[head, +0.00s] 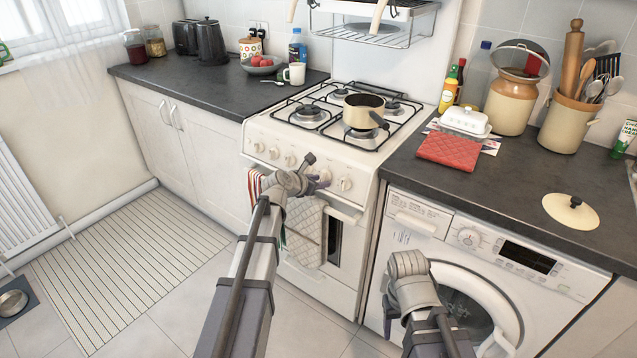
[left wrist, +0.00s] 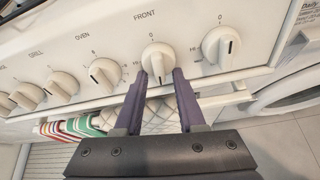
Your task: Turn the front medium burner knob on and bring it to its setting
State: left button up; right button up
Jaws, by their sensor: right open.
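The burner knob (left wrist: 158,60), a round white knob with a raised grip bar, sits under the "FRONT" label in the left wrist view. In the head view it (head: 325,177) is second from the right on the stove's front panel. My left gripper (left wrist: 159,75) has its purple fingers apart, one on each side of this knob's lower part. I cannot tell whether they touch it. The knob's exact angle is unclear. In the head view the left gripper (head: 318,185) is at the panel. My right gripper (head: 390,308) hangs before the washer, its fingers mostly hidden; it is open.
Another knob (left wrist: 220,47) is close on the right, and several more line up left. A saucepan (head: 364,111) stands on the hob. Towels (head: 308,230) hang on the oven handle (head: 340,214) just below the knobs. The washer (head: 500,250) is at the right.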

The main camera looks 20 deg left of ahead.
pick_arm(q)
jog(key=o, duration=0.3)
jog(key=shift+w+d+r, duration=0.15)
jog(key=shift+d, duration=0.05)
jog(key=shift+o, duration=0.9)
jog(key=shift+a, duration=0.1)
jog(key=shift+s+a, duration=0.1)
jog(key=shift+s, duration=0.1)
jog(key=p+v, duration=0.3)
jog(key=v, duration=0.4)
jog(key=shift+s+p, duration=0.25)
jog(key=shift+p, duration=0.15)
jog(key=shift+r, duration=0.1)
grip_shut()
